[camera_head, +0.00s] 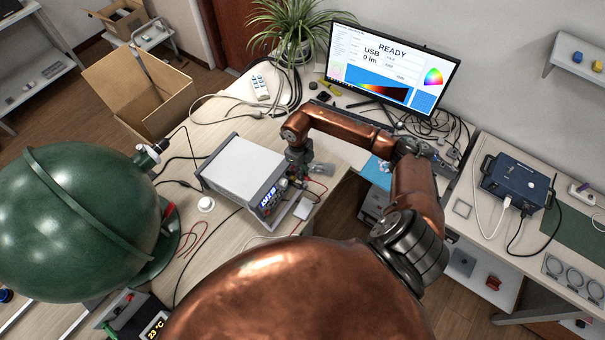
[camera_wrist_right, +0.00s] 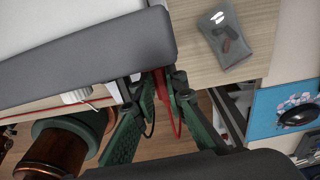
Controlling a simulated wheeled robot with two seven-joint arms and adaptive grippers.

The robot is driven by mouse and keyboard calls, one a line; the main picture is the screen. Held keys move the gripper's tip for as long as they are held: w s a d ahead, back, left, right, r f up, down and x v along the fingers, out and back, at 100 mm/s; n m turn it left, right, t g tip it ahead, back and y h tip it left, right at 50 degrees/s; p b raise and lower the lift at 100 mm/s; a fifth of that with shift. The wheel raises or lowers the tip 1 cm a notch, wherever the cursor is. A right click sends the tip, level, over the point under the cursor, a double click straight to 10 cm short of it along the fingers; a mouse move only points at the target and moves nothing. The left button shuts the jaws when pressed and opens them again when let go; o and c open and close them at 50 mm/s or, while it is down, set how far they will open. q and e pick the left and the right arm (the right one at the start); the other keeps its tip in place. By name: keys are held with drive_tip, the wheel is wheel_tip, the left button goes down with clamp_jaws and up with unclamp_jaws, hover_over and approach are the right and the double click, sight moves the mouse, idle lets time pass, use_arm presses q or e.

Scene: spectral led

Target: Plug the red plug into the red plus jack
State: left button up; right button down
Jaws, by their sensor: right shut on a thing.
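The power supply (camera_head: 240,170) is a white box with a grey front and a blue display (camera_head: 268,200), standing on the bench. My right gripper (camera_head: 297,181) is at the right end of its front panel. In the right wrist view, the gripper (camera_wrist_right: 164,105) is shut on the red plug (camera_wrist_right: 160,82), and a red cable (camera_wrist_right: 175,122) hangs below it. The power supply's grey edge (camera_wrist_right: 90,62) lies just beside the plug. The red plus jack is hidden, and I cannot tell whether the plug touches it. My left gripper is not in view.
A large green sphere (camera_head: 75,220) stands at the left. Loose red and black leads (camera_head: 193,238) lie on the bench. A monitor (camera_head: 390,65) reading READY stands behind my right arm. A clear bag (camera_wrist_right: 226,38) lies near the bench edge. A blue box (camera_head: 515,183) stands on the right bench.

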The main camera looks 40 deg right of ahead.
drive_tip(key=shift+w+a+r, duration=0.15)
drive_tip(key=shift+w+r, duration=0.05)
drive_tip(key=shift+w, duration=0.1)
idle(0.6)
drive_tip(key=c, duration=2.1)
unclamp_jaws()
drive_tip(key=shift+f, duration=0.1)
drive_tip(key=shift+o, duration=1.1)
drive_tip(key=shift+s, duration=0.1)
wheel_tip(320, 180, up, 12)
drive_tip(key=shift+w, duration=0.45)
drive_tip(key=shift+a+f, duration=0.1)
drive_tip(key=shift+a, duration=0.05)
